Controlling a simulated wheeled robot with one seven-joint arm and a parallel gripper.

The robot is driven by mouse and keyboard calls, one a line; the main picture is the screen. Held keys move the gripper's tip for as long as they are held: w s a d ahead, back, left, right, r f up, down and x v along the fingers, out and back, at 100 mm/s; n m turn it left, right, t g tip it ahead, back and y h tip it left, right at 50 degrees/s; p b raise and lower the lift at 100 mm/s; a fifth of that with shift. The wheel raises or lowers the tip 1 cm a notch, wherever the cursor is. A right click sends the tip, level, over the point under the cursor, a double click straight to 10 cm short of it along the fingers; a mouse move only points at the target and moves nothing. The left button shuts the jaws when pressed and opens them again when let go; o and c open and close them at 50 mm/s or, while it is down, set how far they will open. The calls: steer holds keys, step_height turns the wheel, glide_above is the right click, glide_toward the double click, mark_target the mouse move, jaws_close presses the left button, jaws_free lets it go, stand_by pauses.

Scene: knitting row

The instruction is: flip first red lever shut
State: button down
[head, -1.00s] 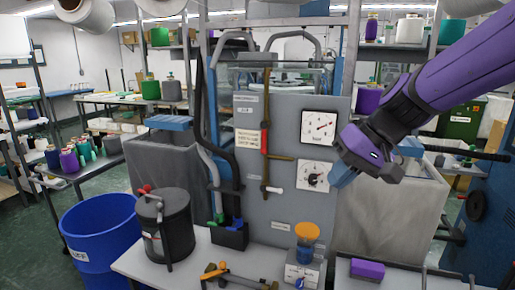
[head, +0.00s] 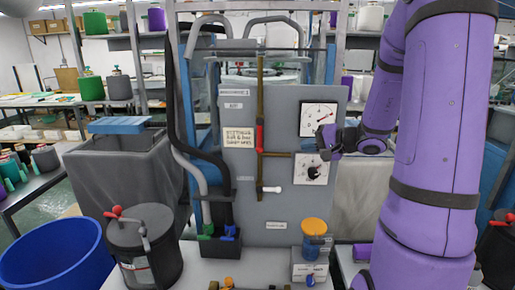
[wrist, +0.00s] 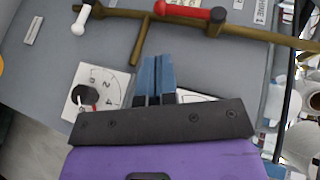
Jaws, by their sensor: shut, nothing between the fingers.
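The red lever (head: 259,138) is on the vertical brass pipe (head: 260,92) of the grey panel (head: 285,215). Its handle lies along the pipe. In the wrist view the red lever (wrist: 190,12) is at the top, beyond my fingers, beside the brass pipe (wrist: 265,35). My gripper (head: 325,140) is in front of the panel, right of the lever, overlapping the edges of the two gauges in the head view. In the wrist view my gripper's blue fingers (wrist: 156,68) are together and empty. They appear apart from the lever.
A white-handled lever (head: 271,189) is lower on the pipe. An upper gauge (head: 318,116) and a dial with a black knob (head: 312,170) sit on the right. An orange-topped jar (head: 314,235) stands below.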

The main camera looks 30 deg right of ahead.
mark_target(260, 136)
steer(key=shift+w+d+f, duration=0.15)
steer(key=shift+w+d, duration=0.05)
steer(key=shift+d, duration=0.05)
steer(key=shift+w+a, duration=0.1)
steer(key=x, duration=1.3)
steer(key=shift+w, duration=0.4)
steer(key=shift+w+a+f, duration=0.1)
steer(key=shift+w+f, duration=0.05)
